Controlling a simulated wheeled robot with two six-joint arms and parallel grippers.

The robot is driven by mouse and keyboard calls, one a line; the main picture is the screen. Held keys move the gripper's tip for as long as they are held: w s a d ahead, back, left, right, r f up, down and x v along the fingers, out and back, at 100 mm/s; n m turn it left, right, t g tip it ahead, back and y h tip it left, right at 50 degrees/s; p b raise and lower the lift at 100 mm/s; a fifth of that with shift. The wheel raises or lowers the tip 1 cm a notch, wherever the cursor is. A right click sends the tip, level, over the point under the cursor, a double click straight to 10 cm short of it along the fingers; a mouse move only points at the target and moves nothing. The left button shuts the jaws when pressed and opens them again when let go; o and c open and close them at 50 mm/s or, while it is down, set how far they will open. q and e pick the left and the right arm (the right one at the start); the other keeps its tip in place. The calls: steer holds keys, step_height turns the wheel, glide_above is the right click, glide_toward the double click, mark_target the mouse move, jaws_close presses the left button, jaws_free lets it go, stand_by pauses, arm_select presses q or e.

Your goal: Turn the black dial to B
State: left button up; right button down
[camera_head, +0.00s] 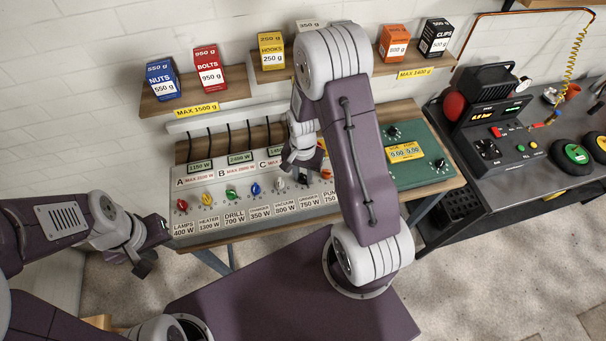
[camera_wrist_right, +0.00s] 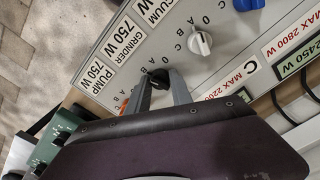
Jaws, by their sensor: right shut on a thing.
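The black dial (camera_wrist_right: 158,74) is on the grey panel (camera_wrist_right: 232,20), beside the GRINDER 750 W label. My right gripper (camera_wrist_right: 160,82) is shut on it, one finger on either side, in the right wrist view. The dial's pointer is covered by the fingers, so I cannot tell its setting. Small marks 0, A, B and C are printed around the dials. In the head view my right gripper (camera_head: 300,163) is over the right part of the panel and hides most of the black dial. My left gripper (camera_head: 153,250) is open and empty, left of and below the panel.
A white dial (camera_wrist_right: 200,43) and an orange dial (camera_wrist_right: 124,105) flank the black one closely. More coloured dials, such as the blue one (camera_head: 255,189), run along the panel. A green unit (camera_head: 418,166) stands to the right. Boxes stand on shelves above.

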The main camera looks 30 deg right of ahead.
mark_target(303, 175)
steer(key=shift+w+r, duration=0.1)
steer(key=c, duration=1.1)
jaws_free()
steer(key=shift+d, duration=0.1)
steer(key=shift+c, duration=0.2)
step_height(303, 175, up, 9)
steer(key=shift+f+b, duration=0.1)
steer(key=shift+b, duration=0.2)
